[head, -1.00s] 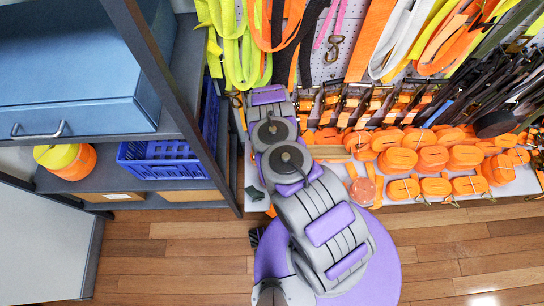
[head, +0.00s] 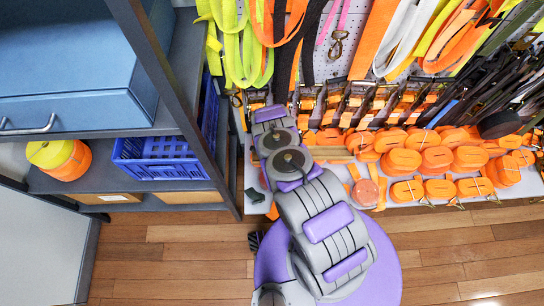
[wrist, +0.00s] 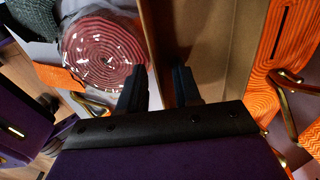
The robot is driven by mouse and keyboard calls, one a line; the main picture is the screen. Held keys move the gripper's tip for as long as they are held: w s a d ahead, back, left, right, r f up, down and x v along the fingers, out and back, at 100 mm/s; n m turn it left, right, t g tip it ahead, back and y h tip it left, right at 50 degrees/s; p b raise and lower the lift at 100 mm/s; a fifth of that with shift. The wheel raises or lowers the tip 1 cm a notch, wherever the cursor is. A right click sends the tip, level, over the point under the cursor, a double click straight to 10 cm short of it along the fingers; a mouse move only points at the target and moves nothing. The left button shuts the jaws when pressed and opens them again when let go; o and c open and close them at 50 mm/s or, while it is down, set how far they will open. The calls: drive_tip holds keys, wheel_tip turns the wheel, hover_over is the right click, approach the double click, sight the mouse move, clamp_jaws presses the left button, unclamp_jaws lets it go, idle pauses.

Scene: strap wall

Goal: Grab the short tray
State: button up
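A brown open tray (wrist: 228,40) with a thin side wall fills the upper middle of the wrist view. In the head view a brown strip that looks like its edge (head: 336,159) shows beside my arm, among orange straps; the rest is hidden. My gripper (wrist: 159,80) is open in the wrist view. Its left finger is outside the tray's left wall and its right finger is over the tray's inside, with the wall running between them. I cannot tell whether either finger touches it. My gripper's fingers are hidden in the head view.
A coiled reddish strap roll (wrist: 103,52) lies left of the tray, and orange straps (wrist: 295,40) lie right. Stacked orange rolls (head: 437,160) cover the shelf. A blue crate (head: 160,170) stands at left behind a dark post (head: 172,85). Straps hang above.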

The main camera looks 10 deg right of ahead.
clamp_jaws()
idle(0.5)
